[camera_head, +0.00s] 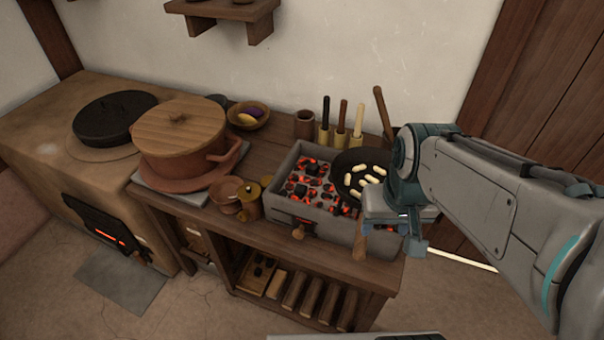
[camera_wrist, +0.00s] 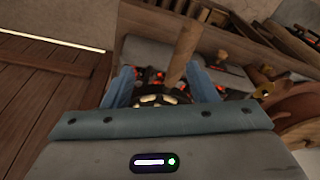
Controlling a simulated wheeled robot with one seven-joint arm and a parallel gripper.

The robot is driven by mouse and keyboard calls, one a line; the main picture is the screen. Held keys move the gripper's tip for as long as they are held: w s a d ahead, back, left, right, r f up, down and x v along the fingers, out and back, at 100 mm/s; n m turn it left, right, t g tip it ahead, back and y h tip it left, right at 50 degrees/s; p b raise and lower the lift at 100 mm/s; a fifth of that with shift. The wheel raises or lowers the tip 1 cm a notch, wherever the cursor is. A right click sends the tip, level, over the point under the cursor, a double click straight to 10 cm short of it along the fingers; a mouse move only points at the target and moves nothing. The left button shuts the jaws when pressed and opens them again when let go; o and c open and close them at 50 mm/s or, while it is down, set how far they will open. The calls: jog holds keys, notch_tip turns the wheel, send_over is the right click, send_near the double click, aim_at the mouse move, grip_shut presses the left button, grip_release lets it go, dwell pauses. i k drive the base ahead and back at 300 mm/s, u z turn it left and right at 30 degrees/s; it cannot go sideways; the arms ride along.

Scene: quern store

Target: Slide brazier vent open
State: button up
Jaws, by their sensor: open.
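The brazier (camera_head: 325,224) is a grey open box of glowing coals on the wooden bench; its wall also shows in the wrist view (camera_wrist: 140,50). A wooden knob (camera_head: 299,232) sits on its front face, below a dark slot with an orange glow. How far the vent stands open is unclear. My gripper (camera_head: 392,238) is open and empty near the brazier's right end, to the right of the knob. In the wrist view, the pan's wooden handle (camera_wrist: 183,55) shows between my fingers (camera_wrist: 158,72); I cannot tell whether they touch.
A black pan (camera_head: 350,183) with pale pieces rests over the coals, its handle (camera_head: 360,246) sticking out at the front, right of the knob. A brass pot (camera_head: 249,205) and bowls stand left of the brazier. Upright tools (camera_head: 341,125) stand behind. The floor in front is clear.

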aim_at(301, 225)
jog(key=u, duration=0.05)
jog(key=k, duration=0.5)
jog(key=u, duration=0.9)
jog(key=k, duration=0.65)
jog(key=z, duration=0.95)
jog(key=i, duration=1)
